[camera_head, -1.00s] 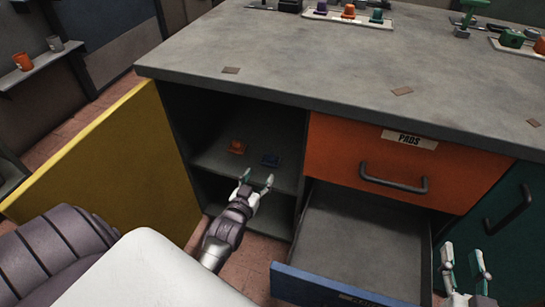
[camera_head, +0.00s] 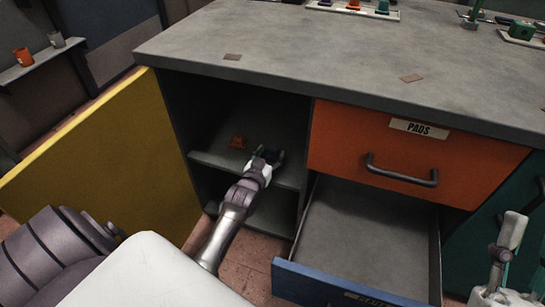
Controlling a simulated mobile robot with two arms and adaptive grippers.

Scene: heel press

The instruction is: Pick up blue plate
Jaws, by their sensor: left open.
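My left gripper (camera_head: 269,154) reaches into the open cabinet, at the front of its middle shelf (camera_head: 222,165). Its fingers are open and dark in the shade. The blue plate is not clearly visible now; the gripper covers the part of the shelf where it lay. I cannot tell whether the fingers touch it. An orange plate-like piece (camera_head: 238,141) lies on the shelf to the left of the gripper. My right gripper (camera_head: 508,263) shows partly at the lower right edge, and its finger opening is unclear.
A yellow door (camera_head: 100,150) stands open at left. A blue-fronted drawer (camera_head: 340,285) is pulled out, empty, right of my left arm. An orange drawer marked PADS (camera_head: 410,155) is shut above it. The worktop (camera_head: 330,65) overhangs the shelf.

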